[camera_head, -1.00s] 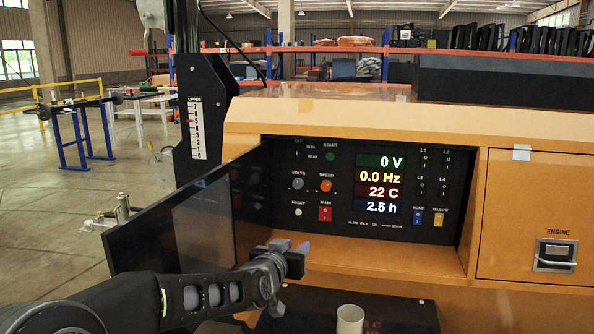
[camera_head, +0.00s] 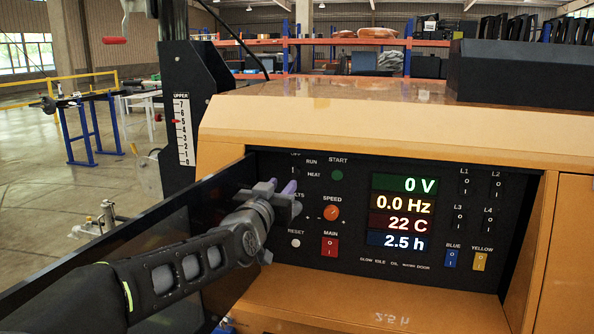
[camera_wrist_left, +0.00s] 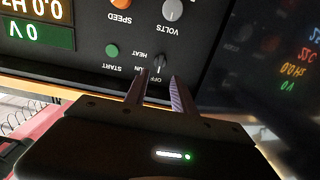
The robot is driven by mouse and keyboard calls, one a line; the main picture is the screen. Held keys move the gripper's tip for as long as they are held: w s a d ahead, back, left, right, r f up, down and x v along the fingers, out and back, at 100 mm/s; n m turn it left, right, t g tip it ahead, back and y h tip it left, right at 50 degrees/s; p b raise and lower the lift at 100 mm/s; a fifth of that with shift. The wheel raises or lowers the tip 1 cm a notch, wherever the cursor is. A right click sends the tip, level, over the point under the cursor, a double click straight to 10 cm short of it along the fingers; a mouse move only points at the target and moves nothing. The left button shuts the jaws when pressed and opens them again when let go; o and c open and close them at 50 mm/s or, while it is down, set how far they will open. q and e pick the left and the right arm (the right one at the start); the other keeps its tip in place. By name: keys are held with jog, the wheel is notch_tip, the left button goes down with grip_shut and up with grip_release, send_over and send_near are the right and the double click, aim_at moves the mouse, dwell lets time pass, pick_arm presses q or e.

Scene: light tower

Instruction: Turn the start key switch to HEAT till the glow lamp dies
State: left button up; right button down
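The start key switch is a small dark knob among the OFF, RUN and HEAT labels at the panel's upper left; it shows in the left wrist view (camera_wrist_left: 160,62). My left gripper (camera_head: 287,187) is at the panel in front of it. In the left wrist view the two fingers (camera_wrist_left: 160,78) are apart, with the knob between and just beyond their tips; I cannot tell whether they touch it. The knob seems to point at OFF. The GLOW label (camera_head: 366,261) is in the row under the displays, and no lit lamp shows there. My right gripper is out of view.
The dark panel door (camera_head: 110,240) stands open at the left, close beside my left arm. A green START button (camera_head: 337,175), orange SPEED knob (camera_head: 331,212) and red MAIN switch (camera_head: 330,246) are near the gripper. The displays (camera_head: 404,212) read 0 V, 0.0 Hz, 22 C, 2.5 h.

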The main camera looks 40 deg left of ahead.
aim_at(293, 173)
pick_arm(q)
jog(key=shift+s+r, duration=0.1)
jog(key=shift+s, duration=0.1)
jog(key=shift+w, duration=0.1)
jog(key=x, duration=0.7)
jog(key=shift+w+a+p, duration=0.1)
jog(key=shift+w+p, duration=0.2)
jog(key=shift+w, duration=0.05)
jog(key=shift+c, duration=0.4)
grip_shut()
